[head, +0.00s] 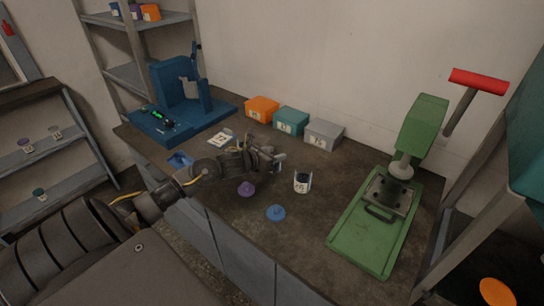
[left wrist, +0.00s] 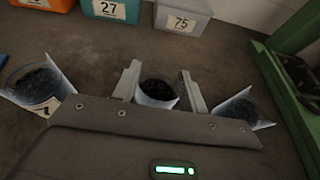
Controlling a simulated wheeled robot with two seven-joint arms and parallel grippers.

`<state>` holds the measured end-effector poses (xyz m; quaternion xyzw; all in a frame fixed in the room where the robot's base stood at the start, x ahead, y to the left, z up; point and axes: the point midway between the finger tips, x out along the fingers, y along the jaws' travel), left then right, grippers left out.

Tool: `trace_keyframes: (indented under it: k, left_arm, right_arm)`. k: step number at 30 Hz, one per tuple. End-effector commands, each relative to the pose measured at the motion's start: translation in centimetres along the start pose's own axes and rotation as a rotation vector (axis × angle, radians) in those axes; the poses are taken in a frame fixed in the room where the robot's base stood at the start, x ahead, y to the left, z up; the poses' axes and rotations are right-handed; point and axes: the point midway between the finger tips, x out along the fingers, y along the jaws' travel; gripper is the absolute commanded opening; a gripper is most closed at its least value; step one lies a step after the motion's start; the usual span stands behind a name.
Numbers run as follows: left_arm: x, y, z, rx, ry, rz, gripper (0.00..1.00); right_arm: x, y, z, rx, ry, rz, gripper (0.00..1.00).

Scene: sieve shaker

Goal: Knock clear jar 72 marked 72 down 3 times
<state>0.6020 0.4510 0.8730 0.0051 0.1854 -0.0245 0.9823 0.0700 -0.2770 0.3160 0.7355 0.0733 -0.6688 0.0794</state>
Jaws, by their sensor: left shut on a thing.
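My left gripper (head: 272,160) is over the middle of the bench, shut on a clear jar (left wrist: 155,92) with dark grains inside. In the left wrist view this jar sits between the two fingers, with a white label on its front. I cannot read its number, and cannot tell whether its base touches the bench. A second clear jar (head: 302,182) with dark contents and a white label stands just right of the gripper; it also shows in the left wrist view (left wrist: 240,107). A third jar (left wrist: 36,88) shows at the left there. My right gripper is not in view.
Orange (head: 262,108), teal (head: 291,120) and grey (head: 324,134) bins line the wall. A purple lid (head: 246,189) and a blue lid (head: 276,213) lie near the front. A green press (head: 370,240) stands right, a blue machine (head: 180,100) back left.

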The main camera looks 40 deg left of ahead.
Motion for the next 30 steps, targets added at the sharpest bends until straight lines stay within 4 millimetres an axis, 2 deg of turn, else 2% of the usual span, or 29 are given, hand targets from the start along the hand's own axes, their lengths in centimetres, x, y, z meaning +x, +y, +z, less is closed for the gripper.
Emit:
trace_keyframes:
  k: [1,8,11,19,27,30]
  left_arm:
    - [0.1,-0.1,-1.1,0.002,0.021,0.0,0.13]
    - [0.0,-0.2,-1.3,0.003,0.032,-0.002,0.13]
    - [-0.3,-0.2,-0.7,0.004,0.035,-0.002,0.13]
    - [-1.4,-0.2,2.6,0.003,0.027,-0.002,0.13]
    - [-1.4,-0.1,2.8,0.001,0.021,-0.001,0.13]
    - [-1.1,-0.1,2.2,0.002,0.02,-0.001,0.13]
  right_arm:
    - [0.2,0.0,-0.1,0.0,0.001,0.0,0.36]
    - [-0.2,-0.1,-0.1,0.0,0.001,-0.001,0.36]
    - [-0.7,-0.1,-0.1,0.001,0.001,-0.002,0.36]
    - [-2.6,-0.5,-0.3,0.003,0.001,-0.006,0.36]
    - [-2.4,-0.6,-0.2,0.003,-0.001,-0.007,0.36]
    - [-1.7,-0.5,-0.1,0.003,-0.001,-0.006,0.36]
